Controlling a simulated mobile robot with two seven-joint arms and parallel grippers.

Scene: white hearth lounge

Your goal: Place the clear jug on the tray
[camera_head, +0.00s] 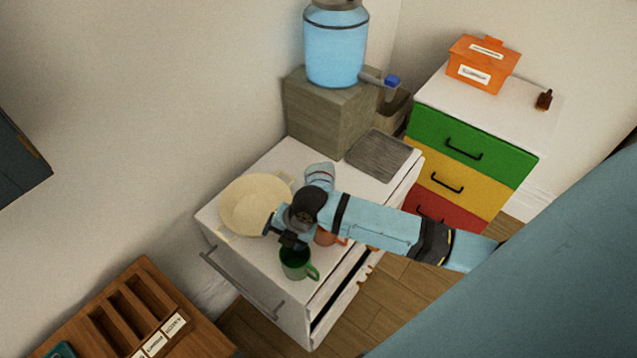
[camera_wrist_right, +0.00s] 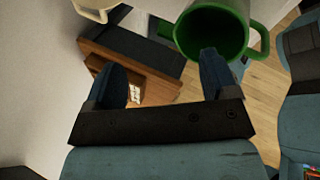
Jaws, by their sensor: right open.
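A flat grey slab that looks like the tray (camera_head: 378,155) lies at the far right of the white cabinet top and looks bare. My right gripper (camera_head: 290,241) is over the cabinet's front part, just above a green mug (camera_head: 297,264). In the right wrist view my right gripper (camera_wrist_right: 162,75) is open with nothing between its fingers. The green mug (camera_wrist_right: 205,36) appears beyond the right finger there. My left gripper is not in view.
A cream bowl (camera_head: 250,205) stands left of my right gripper. An orange mug (camera_head: 327,238) is partly hidden by my arm. A blue water dispenser (camera_head: 335,50) stands on a block (camera_head: 325,115) behind. Coloured drawers (camera_head: 470,150) stand right, a wooden organiser (camera_head: 135,305) lower left.

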